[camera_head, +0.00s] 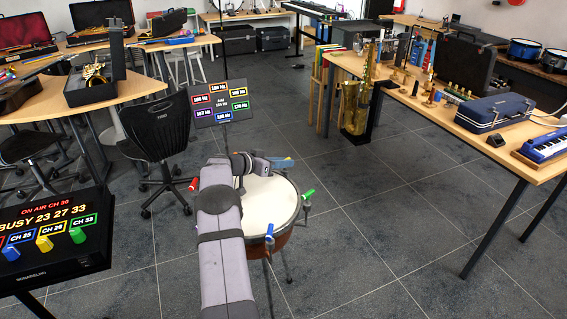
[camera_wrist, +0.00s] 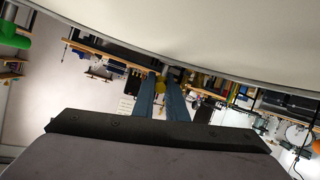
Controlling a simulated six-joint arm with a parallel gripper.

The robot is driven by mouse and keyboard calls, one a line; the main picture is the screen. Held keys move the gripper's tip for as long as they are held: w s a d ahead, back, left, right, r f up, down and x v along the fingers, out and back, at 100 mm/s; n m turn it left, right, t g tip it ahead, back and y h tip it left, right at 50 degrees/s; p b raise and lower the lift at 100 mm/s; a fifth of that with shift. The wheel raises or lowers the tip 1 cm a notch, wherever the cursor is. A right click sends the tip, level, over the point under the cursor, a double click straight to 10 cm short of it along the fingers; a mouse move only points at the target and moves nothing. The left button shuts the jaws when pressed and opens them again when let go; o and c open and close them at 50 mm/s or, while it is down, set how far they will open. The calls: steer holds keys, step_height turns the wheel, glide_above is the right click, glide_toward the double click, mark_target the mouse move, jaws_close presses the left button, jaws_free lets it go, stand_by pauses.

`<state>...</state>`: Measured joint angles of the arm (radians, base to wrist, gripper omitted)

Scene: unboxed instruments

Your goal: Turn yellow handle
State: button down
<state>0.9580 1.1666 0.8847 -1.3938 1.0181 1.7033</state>
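A drum with a white head (camera_head: 268,206) stands on a stand in front of my arm, and its pale underside or edge (camera_wrist: 210,30) crosses the top of the wrist view. Coloured handles ring it: red (camera_head: 193,184), green (camera_head: 309,194) and blue (camera_head: 269,233). My gripper (camera_head: 286,162) is at the drum's far side, its blue fingers pointing right. In the wrist view the fingers are close together, and the yellow handle (camera_wrist: 160,84) sits between their tips, filling the narrow gap. The gripper looks shut on it. The head view barely shows this handle.
A music stand panel with coloured Hz labels (camera_head: 220,103) stands behind the drum. A black console with coloured knobs (camera_head: 50,243) is at front left, a black chair (camera_head: 160,130) at left. A table with instruments (camera_head: 440,120) is at right. The floor right of the drum is clear.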

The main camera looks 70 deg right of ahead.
steer(key=shift+f+n+b, duration=0.15)
steer(key=shift+n+b, duration=0.15)
steer(key=shift+b, duration=0.7)
steer(key=b, duration=0.2)
steer(key=t+b, duration=0.1)
steer(key=b, duration=0.1)
steer(key=shift+s+f+n+h, duration=0.1)
steer(key=shift+f+n+h, duration=0.15)
steer(key=shift+n+h, duration=0.15)
steer(key=n+t+b, duration=0.1)
steer(key=t+b, duration=0.1)
steer(key=b, duration=0.3)
steer(key=shift+s, duration=0.1)
steer(key=n+t+h+b, duration=0.1)
steer(key=n+t+b, duration=0.1)
steer(key=b, duration=0.3)
steer(key=shift+r+b, duration=0.1)
steer(key=shift+b, duration=0.2)
steer(key=shift+r+n+t+b, duration=0.15)
steer(key=shift+n+t+b, duration=0.85)
steer(key=shift+t+b, duration=0.15)
steer(key=shift+r+n+t+b, duration=0.1)
steer(key=shift+n+t+b, duration=0.25)
steer(key=shift+n+t, duration=0.25)
steer(key=shift+r+n+t, duration=0.1)
steer(key=shift+n+t, duration=0.2)
steer(key=shift+t, duration=0.05)
